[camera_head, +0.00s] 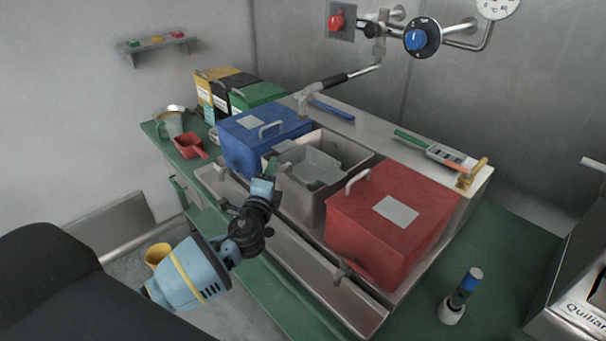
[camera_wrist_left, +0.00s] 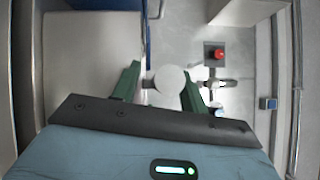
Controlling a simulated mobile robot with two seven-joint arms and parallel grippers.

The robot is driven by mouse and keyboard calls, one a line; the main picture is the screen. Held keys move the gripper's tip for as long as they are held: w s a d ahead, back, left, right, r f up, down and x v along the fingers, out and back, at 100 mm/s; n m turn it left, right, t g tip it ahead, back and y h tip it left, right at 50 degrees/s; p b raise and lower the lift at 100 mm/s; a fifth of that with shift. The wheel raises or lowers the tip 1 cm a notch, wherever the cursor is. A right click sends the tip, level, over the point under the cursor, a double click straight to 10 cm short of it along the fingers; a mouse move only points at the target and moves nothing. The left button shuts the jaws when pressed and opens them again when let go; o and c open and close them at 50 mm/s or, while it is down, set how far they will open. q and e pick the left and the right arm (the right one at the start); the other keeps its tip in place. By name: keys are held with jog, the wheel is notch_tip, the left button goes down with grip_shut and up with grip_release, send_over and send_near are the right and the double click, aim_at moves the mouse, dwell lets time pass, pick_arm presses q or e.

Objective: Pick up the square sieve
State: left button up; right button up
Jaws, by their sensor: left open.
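A pale grey square piece (camera_head: 318,166), which looks like the square sieve, sits in the open grey bin (camera_head: 312,202) between the blue and red boxes. My left gripper (camera_head: 273,165) is at the left rim of this bin, beside the sieve. Whether it touches the sieve or rim cannot be told. In the left wrist view its two green fingers (camera_wrist_left: 160,88) are apart, with a pale round shape (camera_wrist_left: 170,80) showing between them, and no sieve can be made out in their grasp. My right gripper is not in view.
A blue lidded box (camera_head: 240,150) stands left of the bin and a red lidded box (camera_head: 350,232) right of it. A tap (camera_head: 340,80) reaches out above the back ledge. A red scoop (camera_head: 188,145) lies at the far left.

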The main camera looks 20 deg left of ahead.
pick_arm(q)
jog(key=shift+c, duration=0.4)
grip_shut()
